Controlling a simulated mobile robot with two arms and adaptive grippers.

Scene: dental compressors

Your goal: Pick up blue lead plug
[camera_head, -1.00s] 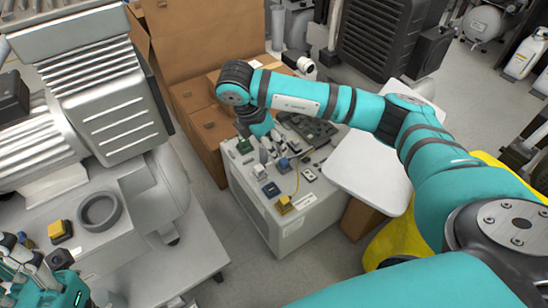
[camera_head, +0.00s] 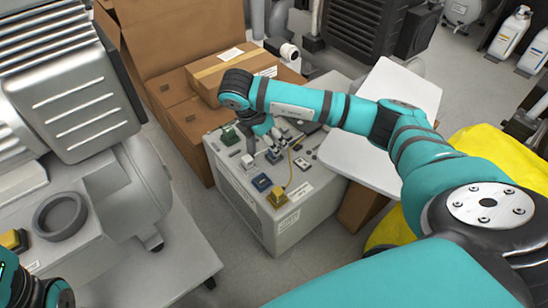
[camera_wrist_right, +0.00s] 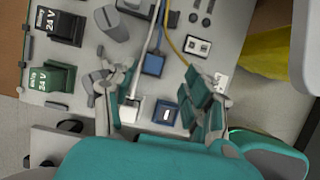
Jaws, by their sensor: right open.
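The blue lead plug (camera_wrist_right: 152,63) shows in the right wrist view as a small blue block with a lead running up from it. It lies on the light grey top of a cabinet. My right gripper (camera_wrist_right: 158,74) is open and empty, with its fingers apart to either side of the plug. In the head view the right gripper (camera_head: 266,140) is over the cabinet (camera_head: 288,222), and I cannot make out the plug beneath it. My left gripper (camera_head: 42,290) is at the lower left edge, its fingers mostly cut off.
A blue-framed block (camera_wrist_right: 165,115) and a white block (camera_wrist_right: 131,110) sit near the plug. A green block (camera_wrist_right: 48,77) and a black block (camera_wrist_right: 62,27) stand left. A yellow cable (camera_wrist_right: 178,48) runs close by. Cardboard boxes (camera_head: 186,120) border the cabinet behind.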

